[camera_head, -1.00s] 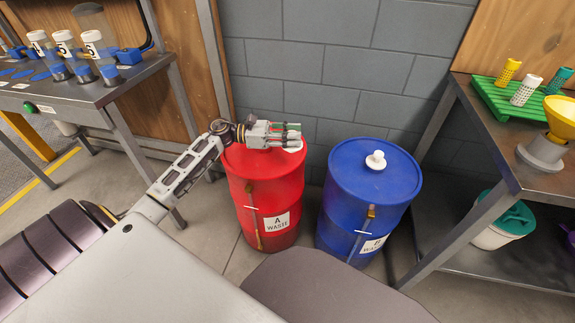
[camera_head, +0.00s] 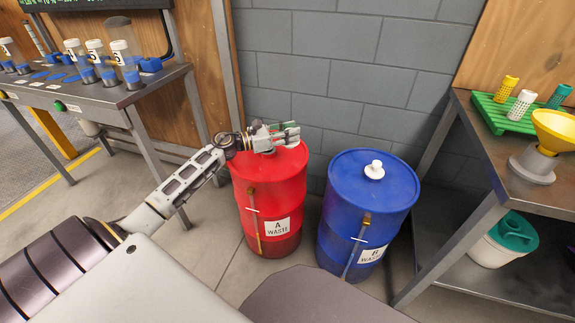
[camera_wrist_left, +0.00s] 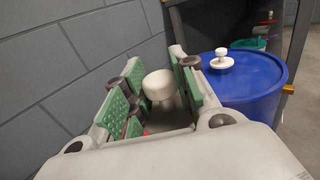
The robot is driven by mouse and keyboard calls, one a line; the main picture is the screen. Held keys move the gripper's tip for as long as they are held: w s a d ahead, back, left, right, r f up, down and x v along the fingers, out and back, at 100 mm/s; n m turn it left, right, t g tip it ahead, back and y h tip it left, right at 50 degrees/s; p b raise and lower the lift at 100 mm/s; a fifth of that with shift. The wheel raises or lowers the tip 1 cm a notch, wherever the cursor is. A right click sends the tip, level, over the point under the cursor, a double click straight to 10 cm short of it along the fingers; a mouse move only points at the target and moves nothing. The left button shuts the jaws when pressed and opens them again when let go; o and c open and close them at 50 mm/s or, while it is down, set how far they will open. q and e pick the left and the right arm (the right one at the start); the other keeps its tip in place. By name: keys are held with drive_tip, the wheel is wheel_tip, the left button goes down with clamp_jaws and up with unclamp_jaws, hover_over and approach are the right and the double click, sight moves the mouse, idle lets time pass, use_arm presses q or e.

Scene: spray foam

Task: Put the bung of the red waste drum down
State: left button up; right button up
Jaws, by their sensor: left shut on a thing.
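The red waste drum (camera_head: 270,195), labelled A WASTE, stands upright on the floor in the head view. My left gripper (camera_head: 290,133) is over the back part of its top and hides some of the lid. In the left wrist view the white, round-topped bung (camera_wrist_left: 158,84) sits between the green finger pads of my left gripper (camera_wrist_left: 155,100). The gripper is shut on it. The drum's opening is hidden, and I cannot tell how high the bung is above the lid. My right gripper is not in view.
The blue waste drum (camera_head: 368,210) stands close on the right with its own white bung (camera_head: 374,169) on top; both also show in the left wrist view. A grey block wall (camera_head: 350,60) is behind. A workbench (camera_head: 120,97) is left, a metal table (camera_head: 490,165) right.

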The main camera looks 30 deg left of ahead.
use_arm(q)
drive_tip(key=shift+w+a+r+n+t+y, duration=0.25)
drive_tip(key=shift+w+a+n+t+y, duration=0.25)
drive_tip(key=shift+a, duration=0.35)
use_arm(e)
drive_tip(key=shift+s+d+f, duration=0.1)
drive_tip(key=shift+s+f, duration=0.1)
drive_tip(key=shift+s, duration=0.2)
use_arm(q)
drive_tip(key=shift+w+f, duration=0.1)
drive_tip(key=shift+f+b, duration=1.1)
drive_tip(key=shift+f, duration=1.9)
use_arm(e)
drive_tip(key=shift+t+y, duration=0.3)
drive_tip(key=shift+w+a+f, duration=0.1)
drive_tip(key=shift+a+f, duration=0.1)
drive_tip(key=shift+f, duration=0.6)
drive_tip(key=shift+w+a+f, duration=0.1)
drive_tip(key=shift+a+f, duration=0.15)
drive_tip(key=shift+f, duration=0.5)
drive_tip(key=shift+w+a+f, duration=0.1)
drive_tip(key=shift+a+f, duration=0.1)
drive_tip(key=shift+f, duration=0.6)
use_arm(q)
drive_tip(key=shift+f, duration=0.15)
